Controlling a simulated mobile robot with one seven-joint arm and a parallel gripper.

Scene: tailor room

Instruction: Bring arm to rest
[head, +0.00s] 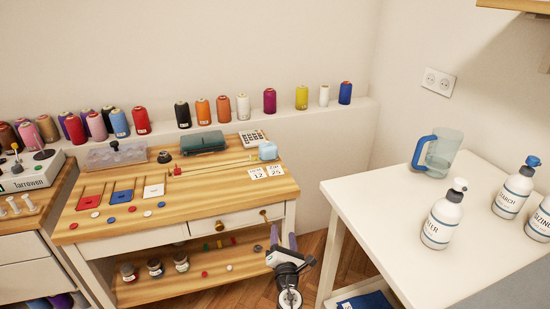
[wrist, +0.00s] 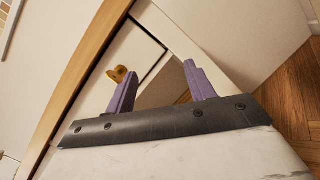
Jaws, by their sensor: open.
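My gripper (head: 283,238) is in front of the right end of the wooden sewing table (head: 190,205), below the level of its top. Its two purple fingers stand apart with nothing between them; they also show in the wrist view (wrist: 156,72). In the wrist view a round brass knob (wrist: 117,73) appears beside the left fingertip; whether they touch I cannot tell. My arm's lower links are cut off by the bottom edge of the head view.
A drawer (head: 240,220) sits under the tabletop, above a lower shelf (head: 210,280) with jars. A white table (head: 385,215) with a jug (head: 443,153) and bottles (head: 441,218) stands to the right. Wooden floor (head: 312,250) shows between the tables.

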